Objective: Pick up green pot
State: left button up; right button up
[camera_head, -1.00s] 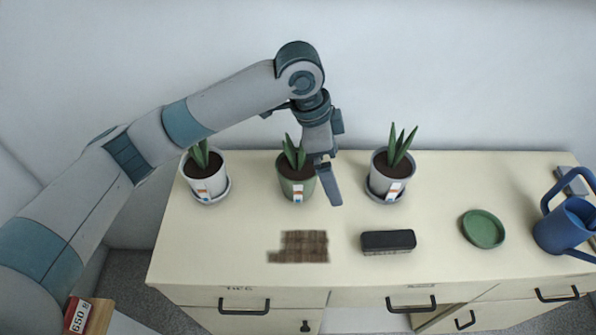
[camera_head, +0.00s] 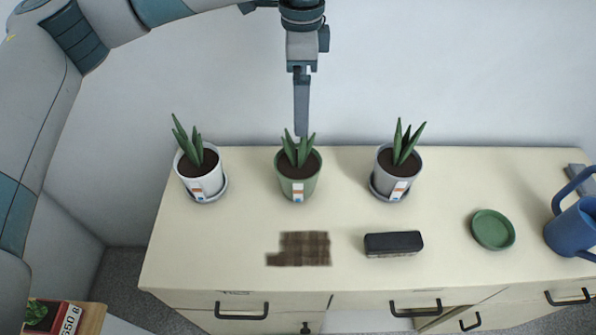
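The green pot (camera_head: 298,188) stands upright on the cabinet top, between two pale pots. It holds dark soil and a spiky green plant, and has a small label on its front. My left gripper (camera_head: 301,134) hangs pointing down, above and behind the pot, with its tip near the top of the plant's leaves. Only one finger shape shows edge-on, so its opening is hidden. It does not hold the pot. My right gripper is not in view.
A white pot (camera_head: 203,184) and a grey pot (camera_head: 397,182) stand on saucers either side. A brown woven mat (camera_head: 304,249), a black case (camera_head: 393,243), a green saucer (camera_head: 492,229) and a blue watering can (camera_head: 573,230) lie to the front and right.

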pick_arm(q)
jog(key=shift+f, duration=0.1)
jog(key=p, duration=0.4)
send_near(298, 157)
jog(key=f, duration=0.1)
jog(key=w+f, duration=0.1)
jog(key=f, duration=0.3)
jog(key=shift+w+d+f, duration=0.15)
jog(key=shift+w+d, duration=0.05)
jog(key=shift+d, duration=0.05)
jog(key=shift+f, duration=0.4)
jog(key=shift+s+a+f+p, duration=0.1)
jog(key=shift+f+p, duration=0.3)
jog(key=shift+f, duration=0.1)
notch_tip(298, 157, down, 3)
jog(key=shift+s+a+f+p, duration=0.1)
jog(key=shift+a+p, duration=0.05)
jog(key=shift+p, duration=0.6)
jog(key=shift+f, duration=0.5)
